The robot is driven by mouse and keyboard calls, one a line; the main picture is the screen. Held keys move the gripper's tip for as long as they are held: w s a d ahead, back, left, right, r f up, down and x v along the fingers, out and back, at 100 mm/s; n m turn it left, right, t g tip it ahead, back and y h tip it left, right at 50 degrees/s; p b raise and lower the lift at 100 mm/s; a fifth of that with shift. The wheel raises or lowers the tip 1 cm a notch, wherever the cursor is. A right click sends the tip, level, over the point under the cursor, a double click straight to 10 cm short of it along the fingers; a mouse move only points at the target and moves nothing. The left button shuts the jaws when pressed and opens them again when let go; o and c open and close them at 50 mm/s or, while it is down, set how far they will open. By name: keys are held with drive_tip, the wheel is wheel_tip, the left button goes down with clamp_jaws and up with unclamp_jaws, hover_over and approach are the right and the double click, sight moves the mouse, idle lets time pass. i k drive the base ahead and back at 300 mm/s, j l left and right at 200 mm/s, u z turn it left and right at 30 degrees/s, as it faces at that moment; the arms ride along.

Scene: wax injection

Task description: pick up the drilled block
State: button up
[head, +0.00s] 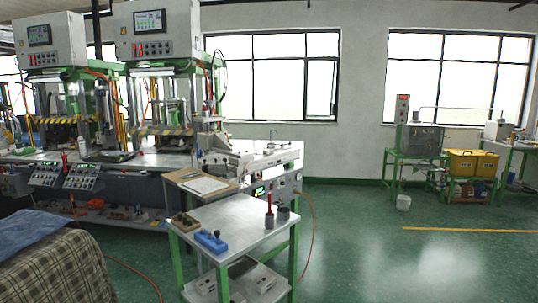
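No block can be singled out for certain as the drilled block at this size. A small brown and green block-like piece (184,222) sits on the left part of the small metal-topped table (240,222). Pale grey blocks lie on that table's lower shelf, one at the right (262,284) with small dark spots that may be holes, another at the left (205,287). My gripper is not in view.
A blue piece with a dark knob (211,241) and a grey cup with a red handle (269,212) stand on the tabletop, beside a dark pot (283,212). A cloth-covered surface (55,265) is at lower left. Green floor (400,265) at right is mostly free.

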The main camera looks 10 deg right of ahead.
sight(268, 151)
drive_tip(key=i+l+z, duration=0.35)
drive_tip(key=i, duration=0.15)
drive_tip(key=i+l+z, duration=0.1)
drive_tip(key=i+z, duration=0.2)
drive_tip(key=i, duration=0.2)
drive_tip(key=i+z, duration=0.35)
drive_tip(key=i, duration=0.15)
drive_tip(key=i+l+u, duration=0.1)
drive_tip(key=i, duration=1.75)
drive_tip(key=i+u, duration=0.2)
drive_tip(key=i, duration=0.25)
drive_tip(key=i+l+u, duration=0.1)
drive_tip(key=i+u, duration=0.15)
drive_tip(key=i, duration=0.2)
drive_tip(key=i+l+u, duration=0.2)
drive_tip(key=i, duration=0.2)
